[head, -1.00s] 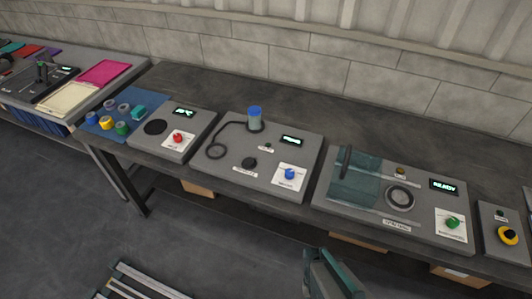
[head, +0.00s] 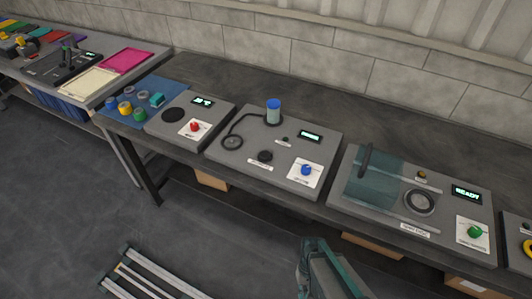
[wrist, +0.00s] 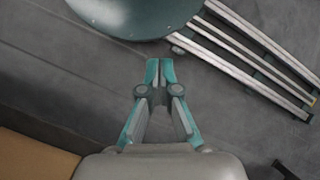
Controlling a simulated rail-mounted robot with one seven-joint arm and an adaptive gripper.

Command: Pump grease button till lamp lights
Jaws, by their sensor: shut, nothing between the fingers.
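A grey panel (head: 222,152) in the middle of the bench carries a clear cylinder with a blue cap (head: 273,110) and a black hose (head: 232,140). A blue button (head: 306,170) sits on its white plate at the panel's front right. A black knob (head: 265,156) is left of it. A small dark round spot (head: 285,139), perhaps a lamp, shows no light. The panel's display (head: 310,136) is lit but too small to read. My gripper (wrist: 160,66) is shut and empty over the floor in the wrist view, apart from the panel.
To the right stands a panel with a READY display (head: 466,191) and a green button (head: 475,231). To the left is a panel with a red button (head: 194,127). A slatted metal rack (head: 150,272) lies low on the floor. Cardboard boxes (head: 211,179) are under the bench.

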